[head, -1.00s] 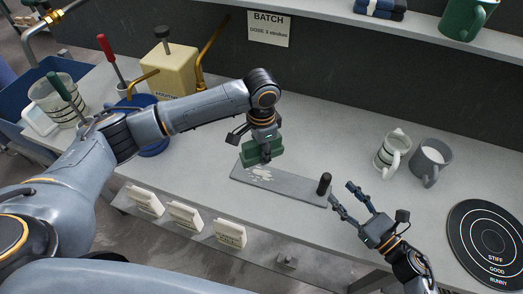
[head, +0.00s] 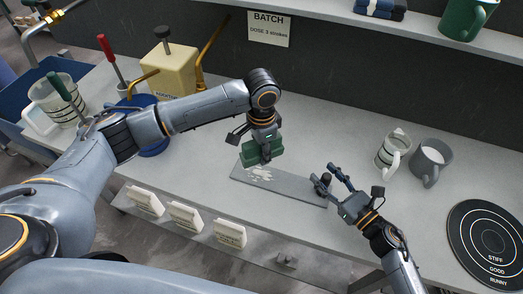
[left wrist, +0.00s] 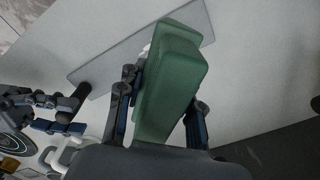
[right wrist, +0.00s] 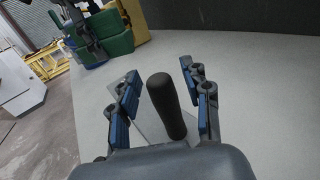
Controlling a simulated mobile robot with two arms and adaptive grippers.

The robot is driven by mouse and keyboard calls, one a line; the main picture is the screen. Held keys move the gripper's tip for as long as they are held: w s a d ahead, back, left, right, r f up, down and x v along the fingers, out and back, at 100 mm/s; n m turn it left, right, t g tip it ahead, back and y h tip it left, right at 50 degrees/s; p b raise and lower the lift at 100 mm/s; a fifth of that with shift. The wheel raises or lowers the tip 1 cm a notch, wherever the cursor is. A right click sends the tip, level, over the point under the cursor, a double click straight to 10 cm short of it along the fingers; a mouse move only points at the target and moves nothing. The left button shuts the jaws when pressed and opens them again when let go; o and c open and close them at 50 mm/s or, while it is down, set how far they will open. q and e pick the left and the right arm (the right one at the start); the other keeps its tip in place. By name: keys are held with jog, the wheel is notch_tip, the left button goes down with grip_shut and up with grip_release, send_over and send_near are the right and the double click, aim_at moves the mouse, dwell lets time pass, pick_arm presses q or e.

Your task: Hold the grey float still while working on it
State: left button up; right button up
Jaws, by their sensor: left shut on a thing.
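The grey float (head: 285,184) lies flat on the bench, with a pale smear on its left part and a dark upright handle at its right end. The handle (right wrist: 166,105) stands between the two open fingers of my right gripper (right wrist: 160,95) in the right wrist view, with space on both sides. My right gripper also shows in the head view (head: 328,175). My left gripper (head: 264,150) is shut on a green block (left wrist: 172,80), held at the float's left part beside the smear. Whether the block touches the float is hidden.
A round black target mat (head: 490,243) lies at the far right. White labelled cards (head: 185,216) line the bench's front edge. A yellow dispenser (head: 170,70) stands behind my left arm.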

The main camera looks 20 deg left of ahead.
grip_shut()
jog(key=shift+s+f, duration=0.1)
jog(key=shift+f, duration=0.15)
dwell(1.0)
